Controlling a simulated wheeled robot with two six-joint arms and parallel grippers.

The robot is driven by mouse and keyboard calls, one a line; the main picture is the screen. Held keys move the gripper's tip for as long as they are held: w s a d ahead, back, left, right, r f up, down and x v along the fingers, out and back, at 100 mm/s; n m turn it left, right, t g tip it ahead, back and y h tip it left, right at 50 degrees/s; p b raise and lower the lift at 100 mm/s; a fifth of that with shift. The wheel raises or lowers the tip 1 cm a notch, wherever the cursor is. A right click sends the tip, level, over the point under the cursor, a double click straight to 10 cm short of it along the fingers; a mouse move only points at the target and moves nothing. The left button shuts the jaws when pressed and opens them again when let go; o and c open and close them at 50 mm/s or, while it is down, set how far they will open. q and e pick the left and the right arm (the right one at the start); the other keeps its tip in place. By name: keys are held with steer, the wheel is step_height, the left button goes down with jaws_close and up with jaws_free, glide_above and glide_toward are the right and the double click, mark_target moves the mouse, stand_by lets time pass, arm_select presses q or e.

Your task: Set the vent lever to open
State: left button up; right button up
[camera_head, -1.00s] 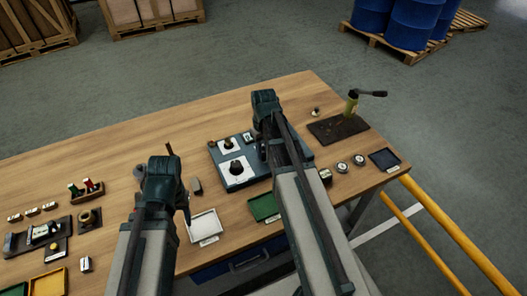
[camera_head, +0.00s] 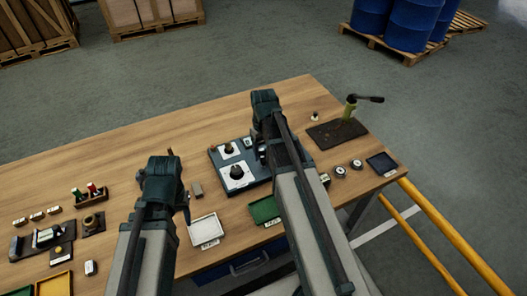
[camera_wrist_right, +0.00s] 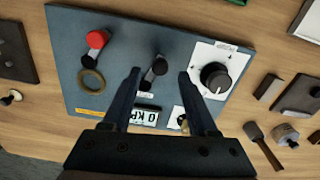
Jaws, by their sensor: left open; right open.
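A blue-grey control panel (camera_head: 224,178) stands on the bench, partly hidden by my right arm in the head view. In the right wrist view the panel (camera_wrist_right: 190,38) carries a black-knobbed lever (camera_wrist_right: 155,72), a red-knobbed lever (camera_wrist_right: 97,40) above a brass ring, and a black rotary knob (camera_wrist_right: 215,76) on a white plate. The lettering is too small to tell which is the vent lever. My right gripper (camera_wrist_right: 160,73) is open above the panel, its fingertips either side of the black-knobbed lever in the picture; contact cannot be told. My left gripper (camera_head: 172,185) is open and empty, left of the panel.
A white tray (camera_head: 206,231) and a green tray (camera_head: 263,210) lie at the bench's front. A dark plate with a hand lever (camera_head: 350,108) stands at the right, near round gauges and a dark tray (camera_head: 382,163). Red and green items (camera_head: 90,193) stand at the left. The bench's back is clear.

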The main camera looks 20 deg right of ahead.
mark_target(263, 160)
arm_select(q)
step_height(263, 160, up, 11)
steer(key=p, duration=1)
arm_select(e)
step_height(263, 160, up, 11)
arm_select(q)
step_height(263, 160, down, 9)
steer(key=b, duration=0.8)
steer(key=shift+b, duration=0.4)
arm_select(e)
steer(key=s+a+f, duration=0.3)
steer(key=s+a, duration=0.1)
steer(key=a, duration=0.2)
steer(key=s+a+f+n, duration=0.1)
steer(key=s+a+f, duration=0.1)
steer(key=s+a, duration=0.3)
steer(key=s+a+f+n+h, duration=0.1)
steer(key=s+a+f, duration=0.2)
steer(key=a, duration=0.6)
steer(key=shift+s+a+f, duration=0.2)
steer(key=shift+s+f, duration=0.15)
steer(key=shift+s, duration=0.75)
arm_select(q)
steer(key=shift+r, duration=0.1)
